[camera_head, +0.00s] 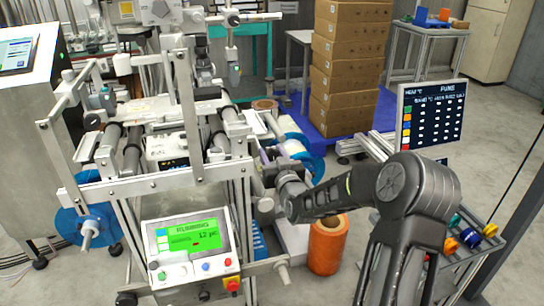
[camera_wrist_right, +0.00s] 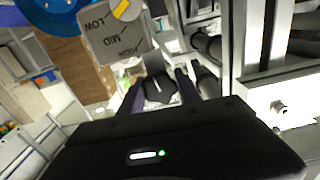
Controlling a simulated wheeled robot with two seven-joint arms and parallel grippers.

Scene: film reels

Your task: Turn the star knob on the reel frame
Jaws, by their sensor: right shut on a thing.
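The reel frame (camera_head: 130,185) is a structure of pale metal bars with rollers, at the left and middle of the head view. My right gripper (camera_head: 266,160) is at its right side, reached from the lower right. In the right wrist view, the purple fingers of this gripper (camera_wrist_right: 160,92) stand on either side of the dark star knob (camera_wrist_right: 159,88) and are shut on it. A grey plate (camera_wrist_right: 108,38) marked LOW, MID and a third, hard-to-read word is just beyond, with a yellow marker (camera_wrist_right: 126,10). In the head view I cannot make out the knob. My left gripper is not in view.
A control panel (camera_head: 190,250) with a green screen is on the frame's front. Blue reels (camera_head: 75,222) sit at its sides. An orange spool (camera_head: 326,245) stands below my right arm. Stacked boxes (camera_head: 345,70) and a dark display (camera_head: 430,115) are behind.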

